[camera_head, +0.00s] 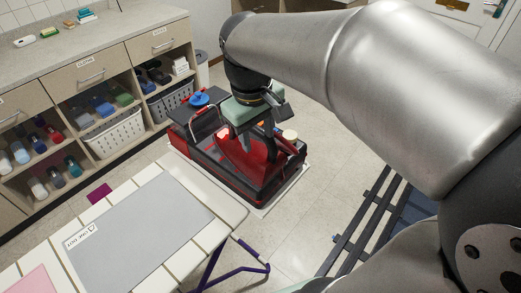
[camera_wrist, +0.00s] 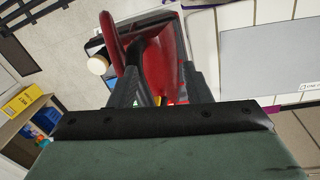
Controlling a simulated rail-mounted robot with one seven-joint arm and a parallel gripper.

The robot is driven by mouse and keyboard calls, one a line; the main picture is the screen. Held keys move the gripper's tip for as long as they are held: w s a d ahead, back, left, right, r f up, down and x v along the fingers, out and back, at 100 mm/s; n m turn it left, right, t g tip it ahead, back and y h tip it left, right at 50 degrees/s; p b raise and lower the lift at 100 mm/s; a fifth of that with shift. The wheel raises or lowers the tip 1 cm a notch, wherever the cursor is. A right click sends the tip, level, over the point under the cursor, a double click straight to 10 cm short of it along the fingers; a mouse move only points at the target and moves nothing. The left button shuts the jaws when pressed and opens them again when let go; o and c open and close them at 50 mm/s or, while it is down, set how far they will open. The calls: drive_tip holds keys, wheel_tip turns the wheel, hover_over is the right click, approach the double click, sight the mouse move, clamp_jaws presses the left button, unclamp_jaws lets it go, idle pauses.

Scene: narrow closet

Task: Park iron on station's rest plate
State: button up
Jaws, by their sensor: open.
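The red iron (camera_head: 238,160) sits on top of the black and red station (camera_head: 268,188), which stands low on the floor on a pale mat. The iron also shows in the wrist view (camera_wrist: 165,62). The rest plate is mostly hidden beneath it, and I cannot tell how squarely the iron lies on it. My gripper (camera_head: 270,148) is right above the station, pointing down. In the wrist view my gripper (camera_wrist: 162,92) is open, its two dark fingers apart at either side of the iron's near end. Whether a finger touches the iron is unclear.
An ironing board (camera_head: 145,225) with a grey pad stands at the front left. Shelves with bottles and a white basket (camera_head: 115,137) line the left wall. A dark slatted rack (camera_head: 365,225) is at the right. Some floor behind the station is clear.

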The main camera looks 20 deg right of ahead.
drive_tip(key=s+f+m+y, duration=0.1)
drive_tip(key=s+f+m, duration=0.2)
drive_tip(key=s+f, duration=0.8)
drive_tip(key=shift+d+f+m, duration=0.15)
drive_tip(key=shift+d+m, duration=0.1)
drive_tip(key=shift+m, duration=0.15)
drive_tip(key=shift+s, duration=0.1)
idle(0.8)
